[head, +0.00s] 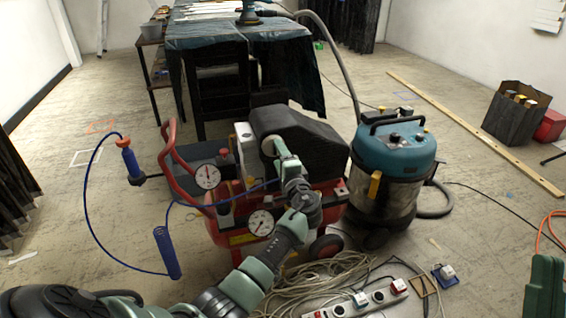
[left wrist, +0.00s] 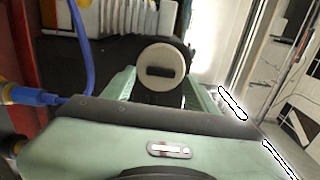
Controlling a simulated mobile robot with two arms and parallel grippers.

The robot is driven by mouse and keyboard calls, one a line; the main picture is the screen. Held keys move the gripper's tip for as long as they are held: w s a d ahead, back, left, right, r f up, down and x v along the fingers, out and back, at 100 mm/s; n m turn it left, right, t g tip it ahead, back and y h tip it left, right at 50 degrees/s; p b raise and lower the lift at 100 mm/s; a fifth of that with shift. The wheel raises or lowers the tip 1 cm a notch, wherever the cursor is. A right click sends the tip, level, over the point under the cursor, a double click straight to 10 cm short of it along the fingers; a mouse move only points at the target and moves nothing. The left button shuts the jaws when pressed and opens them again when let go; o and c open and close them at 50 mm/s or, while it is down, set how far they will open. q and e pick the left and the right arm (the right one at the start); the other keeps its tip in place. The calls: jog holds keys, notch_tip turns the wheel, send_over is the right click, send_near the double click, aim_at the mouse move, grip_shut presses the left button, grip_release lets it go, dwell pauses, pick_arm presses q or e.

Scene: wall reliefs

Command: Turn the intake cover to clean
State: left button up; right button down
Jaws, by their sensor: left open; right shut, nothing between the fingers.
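The intake cover looks like a round beige disc with a dark slot, in front of the black housing on the red compressor (head: 225,222). In the left wrist view the cover (left wrist: 163,55) faces me and its slot lies level. In the head view the cover (head: 267,145) is partly hidden by my gripper. My left gripper (head: 279,152) is open at the cover. In the left wrist view its green fingers (left wrist: 162,88) stand on either side of the cover's lower part; I cannot tell if they touch it. No clean mark is readable. My right gripper is not in view.
A teal vacuum (head: 395,150) stands close right of the compressor. Two gauges and a blue hose (head: 95,200) are on the left. Coiled cable (head: 320,285) and a power strip (head: 365,300) lie in front. A green object (head: 545,288) is at the right edge.

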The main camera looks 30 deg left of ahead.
pick_arm(q)
jog(key=p+v, duration=0.1)
jog(key=v, duration=0.5)
jog(key=shift+s+d, duration=0.15)
pick_arm(e)
jog(key=w+f+g+h, duration=0.1)
jog(key=w+f+g, duration=0.2)
jog(key=f, duration=0.3)
jog(key=shift+w+g+h, duration=0.3)
jog(key=shift+g+h, duration=0.1)
